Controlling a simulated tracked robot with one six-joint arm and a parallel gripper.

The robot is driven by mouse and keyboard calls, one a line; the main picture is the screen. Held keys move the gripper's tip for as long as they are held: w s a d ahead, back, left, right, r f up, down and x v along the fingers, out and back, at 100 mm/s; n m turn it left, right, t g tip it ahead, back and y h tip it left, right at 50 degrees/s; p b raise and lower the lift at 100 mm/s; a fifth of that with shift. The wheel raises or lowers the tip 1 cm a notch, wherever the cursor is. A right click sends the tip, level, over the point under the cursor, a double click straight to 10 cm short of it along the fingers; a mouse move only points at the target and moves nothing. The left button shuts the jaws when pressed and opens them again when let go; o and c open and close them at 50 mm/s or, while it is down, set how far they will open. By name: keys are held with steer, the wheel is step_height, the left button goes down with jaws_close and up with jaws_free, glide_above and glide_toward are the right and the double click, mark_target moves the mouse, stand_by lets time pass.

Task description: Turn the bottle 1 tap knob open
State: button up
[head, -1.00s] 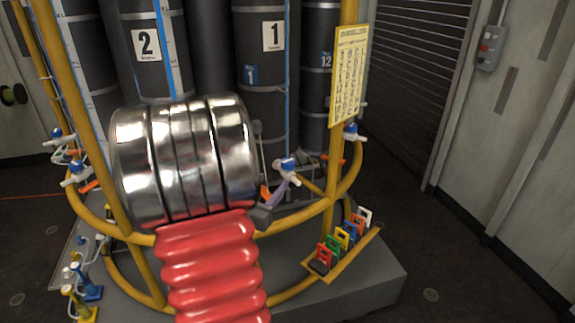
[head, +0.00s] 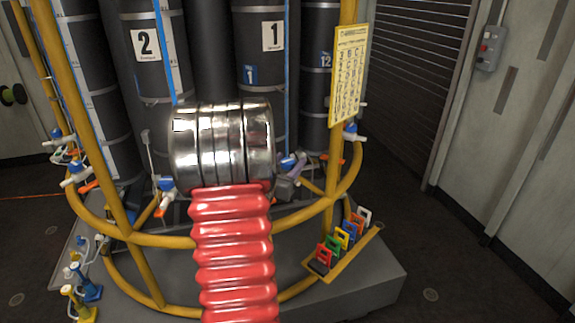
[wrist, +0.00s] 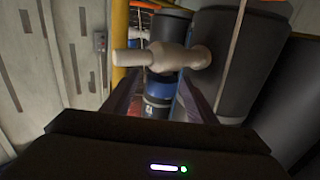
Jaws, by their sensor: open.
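Bottle 1 (head: 264,85) is a tall dark cylinder with a white "1" card (head: 272,37) and a blue "1" label. A tap with a blue cap (head: 288,161) shows low in front of it, partly hidden by my arm. My gripper (head: 292,176) is close to this tap, with purple-grey fingers. In the wrist view a pale tap body (wrist: 160,58) lies across the view just beyond the two fingers of my open gripper (wrist: 160,98). I see nothing held. I cannot clearly make out this tap's knob; an orange piece (wrist: 143,4) shows at the wrist view's top edge.
A yellow tube frame (head: 330,180) rings the bottles, with a yellow chart (head: 348,75) on its right post. Other taps stand at left (head: 75,173) and right (head: 352,133). A rack of coloured tags (head: 345,240) is at lower right. The floor to the right is clear.

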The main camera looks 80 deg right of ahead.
steer(key=shift+c, duration=0.6)
steer(key=c, duration=0.9)
steer(key=shift+a, duration=0.35)
steer(key=shift+c, duration=0.2)
steer(key=shift+s+d, duration=0.1)
steer(key=shift+d, duration=0.2)
